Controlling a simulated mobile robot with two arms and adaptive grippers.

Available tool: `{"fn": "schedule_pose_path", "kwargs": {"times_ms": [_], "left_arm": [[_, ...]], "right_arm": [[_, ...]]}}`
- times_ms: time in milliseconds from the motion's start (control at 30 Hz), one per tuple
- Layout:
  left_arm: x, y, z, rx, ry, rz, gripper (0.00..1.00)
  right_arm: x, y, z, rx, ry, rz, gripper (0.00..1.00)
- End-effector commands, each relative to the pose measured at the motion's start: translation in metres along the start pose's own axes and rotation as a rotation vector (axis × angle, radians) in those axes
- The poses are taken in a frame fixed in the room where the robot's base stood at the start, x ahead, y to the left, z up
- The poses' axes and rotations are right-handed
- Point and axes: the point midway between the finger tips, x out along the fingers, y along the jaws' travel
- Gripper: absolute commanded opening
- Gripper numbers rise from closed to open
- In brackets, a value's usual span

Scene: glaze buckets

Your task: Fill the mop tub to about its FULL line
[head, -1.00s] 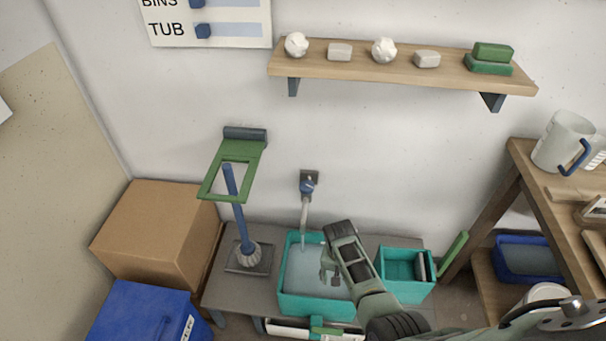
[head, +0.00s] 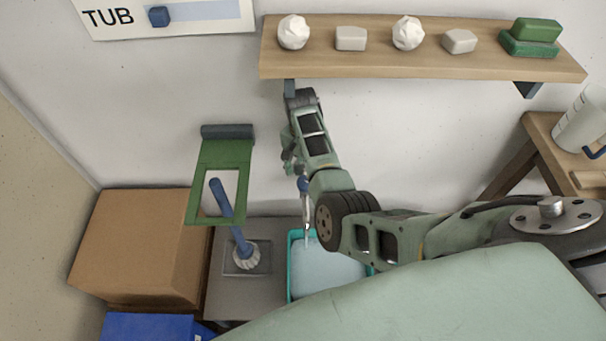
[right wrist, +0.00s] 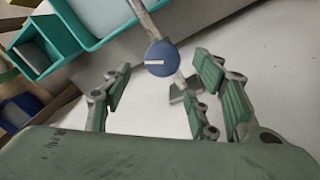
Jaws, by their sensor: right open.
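The teal mop tub (head: 291,268) stands on the low grey bench below the tap, partly hidden by my right arm. It holds pale blue water (head: 322,272); I cannot make out a FULL line. The tap has a blue round knob (head: 303,184), and a thin pale stream seems to fall from its spout into the tub. My right gripper (head: 289,155) is open beside the knob near the wall. In the right wrist view the knob (right wrist: 161,58) lies between the open fingers (right wrist: 160,82), apparently not gripped. The tub also shows there (right wrist: 76,28). My left gripper is out of view.
A shelf (head: 400,62) with sponges and pale lumps is above. A cardboard box (head: 140,245) and a blue bin (head: 150,327) are at left. A wooden rack (head: 545,125) stands right.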

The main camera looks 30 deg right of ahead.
Motion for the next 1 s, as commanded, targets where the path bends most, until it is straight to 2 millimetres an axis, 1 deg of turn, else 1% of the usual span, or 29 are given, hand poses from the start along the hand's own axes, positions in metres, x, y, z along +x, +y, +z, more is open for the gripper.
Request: {"fn": "schedule_pose_path", "kwargs": {"times_ms": [33, 100, 300, 467, 700, 767, 1000], "left_arm": [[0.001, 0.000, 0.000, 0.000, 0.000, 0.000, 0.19], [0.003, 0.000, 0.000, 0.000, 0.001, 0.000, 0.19], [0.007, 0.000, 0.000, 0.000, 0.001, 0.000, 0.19], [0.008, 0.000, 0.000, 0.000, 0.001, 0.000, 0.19], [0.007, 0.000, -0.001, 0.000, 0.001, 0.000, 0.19], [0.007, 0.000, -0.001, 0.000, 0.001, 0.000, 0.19], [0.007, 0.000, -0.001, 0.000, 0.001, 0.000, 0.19]], "right_arm": [[0.010, 0.001, 0.001, 0.000, -0.003, 0.004, 0.54], [0.023, 0.001, 0.000, 0.000, -0.002, 0.003, 0.54], [0.051, 0.001, 0.000, 0.000, -0.002, 0.001, 0.54], [0.060, 0.000, 0.000, 0.000, 0.000, 0.000, 0.54], [0.061, 0.000, 0.000, 0.000, 0.000, -0.001, 0.54], [0.061, 0.000, 0.000, 0.000, 0.000, -0.001, 0.51], [0.061, 0.001, 0.000, 0.000, 0.000, 0.000, 0.30]]}}
